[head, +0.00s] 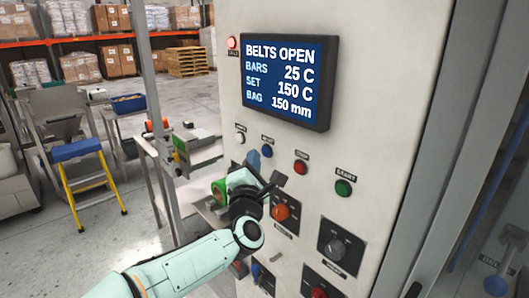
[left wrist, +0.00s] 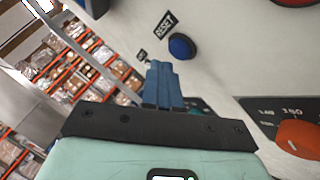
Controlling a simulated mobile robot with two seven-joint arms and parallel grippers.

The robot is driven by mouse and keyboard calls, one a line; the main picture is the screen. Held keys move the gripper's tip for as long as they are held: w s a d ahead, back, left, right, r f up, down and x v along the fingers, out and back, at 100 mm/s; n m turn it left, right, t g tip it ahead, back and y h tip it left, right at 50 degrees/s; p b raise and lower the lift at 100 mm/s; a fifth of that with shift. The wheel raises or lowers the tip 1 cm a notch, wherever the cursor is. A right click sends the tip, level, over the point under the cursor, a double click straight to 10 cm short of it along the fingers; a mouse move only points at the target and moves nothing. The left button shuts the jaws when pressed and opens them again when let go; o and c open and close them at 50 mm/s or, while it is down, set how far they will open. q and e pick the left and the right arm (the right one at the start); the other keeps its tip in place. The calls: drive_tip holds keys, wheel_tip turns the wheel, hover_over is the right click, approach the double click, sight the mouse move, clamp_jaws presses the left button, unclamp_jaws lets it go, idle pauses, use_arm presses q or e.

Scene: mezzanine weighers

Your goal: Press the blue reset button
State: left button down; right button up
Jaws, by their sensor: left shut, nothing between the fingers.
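The blue reset button (head: 267,150) is a small round dome on the pale control panel (head: 390,120), below the display. In the left wrist view the button (left wrist: 181,46) sits beside a black RESET label (left wrist: 164,25). My left gripper (head: 254,158) is in front of the panel, just below the button in the head view. In the left wrist view its blue fingers (left wrist: 160,68) are shut and empty, with their tips just below and left of the button. A small gap shows between tips and button in that picture; the depth is hard to tell. My right gripper is not in view.
A red button (head: 301,167), a green start button (head: 343,188), an orange selector (head: 281,212) and a black knob (head: 333,247) are close by on the panel. The display (head: 288,80) juts out above and reads BELTS OPEN. A white button (head: 240,138) is to the left.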

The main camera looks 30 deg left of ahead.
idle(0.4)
use_arm(q)
drive_tip(key=shift+w+d, duration=0.15)
drive_tip(key=shift+w, duration=0.25)
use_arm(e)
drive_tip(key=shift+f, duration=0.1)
use_arm(q)
drive_tip(key=shift+w+d, duration=0.1)
drive_tip(key=shift+w, duration=0.3)
idle(0.5)
drive_tip(key=shift+s, duration=0.1)
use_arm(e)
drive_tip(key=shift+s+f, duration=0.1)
use_arm(q)
drive_tip(key=shift+s+a+b, duration=0.2)
drive_tip(key=shift+s+b, duration=0.5)
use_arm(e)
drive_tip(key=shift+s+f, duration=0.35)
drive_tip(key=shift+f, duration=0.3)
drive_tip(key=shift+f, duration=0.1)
